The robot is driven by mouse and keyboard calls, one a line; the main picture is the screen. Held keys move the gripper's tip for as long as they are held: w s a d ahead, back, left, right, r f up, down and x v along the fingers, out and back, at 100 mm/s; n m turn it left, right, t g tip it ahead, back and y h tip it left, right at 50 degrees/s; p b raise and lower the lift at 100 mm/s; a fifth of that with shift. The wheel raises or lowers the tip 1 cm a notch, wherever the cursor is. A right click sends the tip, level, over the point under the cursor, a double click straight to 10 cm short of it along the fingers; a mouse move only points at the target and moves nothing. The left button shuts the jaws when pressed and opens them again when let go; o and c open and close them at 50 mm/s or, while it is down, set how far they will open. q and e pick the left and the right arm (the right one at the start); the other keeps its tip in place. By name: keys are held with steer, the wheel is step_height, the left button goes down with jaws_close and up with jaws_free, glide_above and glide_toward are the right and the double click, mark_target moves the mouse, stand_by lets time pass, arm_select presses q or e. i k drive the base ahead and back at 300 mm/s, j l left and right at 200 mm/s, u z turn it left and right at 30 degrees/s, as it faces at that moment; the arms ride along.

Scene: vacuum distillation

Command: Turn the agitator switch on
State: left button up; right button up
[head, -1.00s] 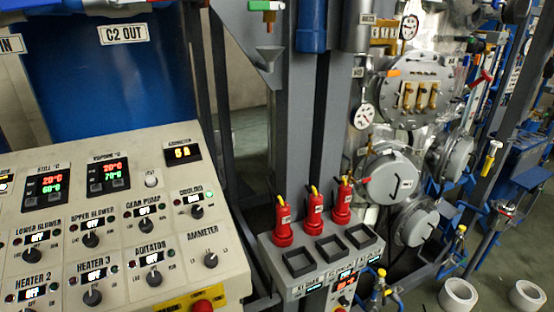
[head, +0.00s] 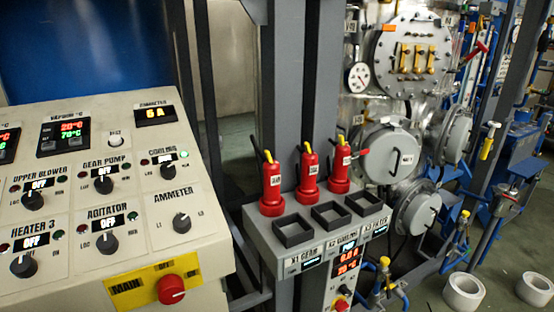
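The agitator switch (head: 107,243) is a black rotary knob on the sloping beige control panel (head: 205,222), at the lower left of the head view. The label AGITATOR sits above it, with a small display reading OFF between two indicator lamps. LOC is marked at the knob's left; the marking at its right is hard to read. Neither of my grippers shows in the head view, and nothing touches the knob.
Other knobs surround it: gear pump (head: 103,184), cooling (head: 167,170), ammeter (head: 181,222) and heater 3 (head: 23,265). A red main button (head: 171,289) is below right. Tanks and pipes stand behind.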

mark_target(107, 244)
steer(key=u, duration=1.25)
